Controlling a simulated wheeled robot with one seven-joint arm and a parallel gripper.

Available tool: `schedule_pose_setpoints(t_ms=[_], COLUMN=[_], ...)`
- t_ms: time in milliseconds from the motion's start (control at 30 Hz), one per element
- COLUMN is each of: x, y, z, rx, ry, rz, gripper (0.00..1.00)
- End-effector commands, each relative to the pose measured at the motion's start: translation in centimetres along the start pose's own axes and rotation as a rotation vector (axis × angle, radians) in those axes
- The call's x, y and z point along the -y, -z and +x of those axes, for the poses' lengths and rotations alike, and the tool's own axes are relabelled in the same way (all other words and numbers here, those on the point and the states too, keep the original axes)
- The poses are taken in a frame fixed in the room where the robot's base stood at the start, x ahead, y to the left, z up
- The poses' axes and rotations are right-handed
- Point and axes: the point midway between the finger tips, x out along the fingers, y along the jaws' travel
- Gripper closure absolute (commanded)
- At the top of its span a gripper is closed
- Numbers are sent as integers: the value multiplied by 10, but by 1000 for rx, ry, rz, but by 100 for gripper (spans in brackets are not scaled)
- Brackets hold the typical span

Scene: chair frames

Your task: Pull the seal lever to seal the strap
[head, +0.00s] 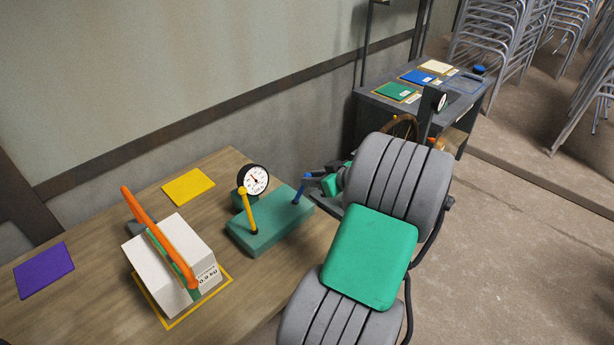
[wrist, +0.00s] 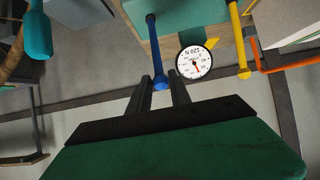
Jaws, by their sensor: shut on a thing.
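A teal tensioning block (head: 270,226) stands on the wooden table with a blue lever (head: 299,194), a yellow lever (head: 249,213) and a round gauge (head: 256,180). My gripper (head: 312,180) reaches the block's right side from beyond my arm. In the wrist view my gripper (wrist: 162,82) is shut on the blue lever (wrist: 155,45), with its blue knob between the dark fingers. Which lever is the seal lever is not marked. A green strap (head: 158,242) lies over a white box.
The white box (head: 190,246) sits inside a yellow outline on the table, under an orange bar (head: 150,225). Yellow (head: 189,187) and purple (head: 44,270) squares lie nearby. A grey desk (head: 465,105) stands at the back, with stacked chairs (head: 500,35) behind.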

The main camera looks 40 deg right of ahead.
Motion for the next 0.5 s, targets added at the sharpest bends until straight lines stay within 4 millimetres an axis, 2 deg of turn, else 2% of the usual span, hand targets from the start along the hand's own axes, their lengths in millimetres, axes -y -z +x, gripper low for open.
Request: schedule_pose_setpoints(t_ms=[33,300,500], x=[0,0,1], y=[-5,-3,12], z=[-2,-2,16], rx=[1,1,0], ry=[-1,1,3], rz=[1,0,-6], gripper=[100,100,100])
